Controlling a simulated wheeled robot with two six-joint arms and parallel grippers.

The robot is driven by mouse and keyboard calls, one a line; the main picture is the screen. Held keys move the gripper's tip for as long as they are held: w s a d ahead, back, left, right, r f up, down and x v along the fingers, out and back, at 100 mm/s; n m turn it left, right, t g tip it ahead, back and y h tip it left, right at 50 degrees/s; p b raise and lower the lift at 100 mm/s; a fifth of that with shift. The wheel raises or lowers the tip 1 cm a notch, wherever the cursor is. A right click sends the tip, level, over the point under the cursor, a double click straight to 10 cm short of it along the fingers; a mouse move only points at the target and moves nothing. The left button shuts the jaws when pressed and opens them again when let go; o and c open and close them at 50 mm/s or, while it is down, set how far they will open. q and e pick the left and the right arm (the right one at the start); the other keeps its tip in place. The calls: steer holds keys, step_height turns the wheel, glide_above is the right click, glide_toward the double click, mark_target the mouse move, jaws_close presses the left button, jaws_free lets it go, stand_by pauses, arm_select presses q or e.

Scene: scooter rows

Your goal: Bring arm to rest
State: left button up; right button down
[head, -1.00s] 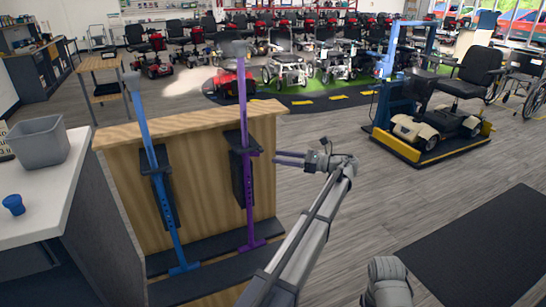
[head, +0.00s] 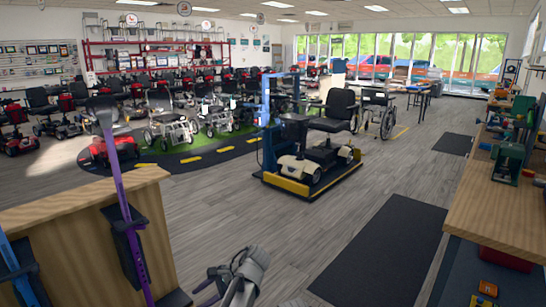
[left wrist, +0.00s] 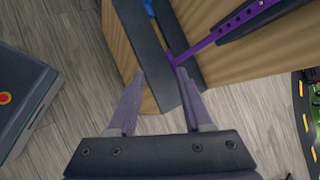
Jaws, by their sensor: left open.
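My left gripper (head: 203,285) is low in the head view, right of a wooden stand (head: 70,222). In the left wrist view its two purple fingers (left wrist: 160,82) are spread apart, with nothing held between them. A purple pole (head: 122,200) stands upright in a dark holder on the stand. Its lower end shows beyond the fingertips in the left wrist view (left wrist: 215,36). A blue pole (head: 12,260) stands farther left, cut off by the picture edge. My right gripper is not in view.
A cream scooter (head: 310,165) stands on a yellow-edged platform at the middle. A dark mat (head: 385,250) lies on the floor to the right. A wooden workbench (head: 500,205) runs along the right edge. Grey floor (head: 240,215) is clear between stand and platform.

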arm_select(q)
steer(key=s+d+f+n+h+p, duration=0.1)
steer(key=s+d+f+n+h, duration=0.25)
steer(key=s+d, duration=0.5)
steer(key=s+d+f+n+h, duration=0.25)
steer(key=s+d+h, duration=0.35)
steer(key=s, duration=0.4)
step_height(320, 180, up, 18)
steer(key=y+p, duration=0.1)
steer(key=p, duration=1.6)
steer(key=shift+w+d+f+n+p, duration=0.15)
steer(key=shift+w+d+n+p, duration=0.15)
steer(key=shift+w+d, duration=0.1)
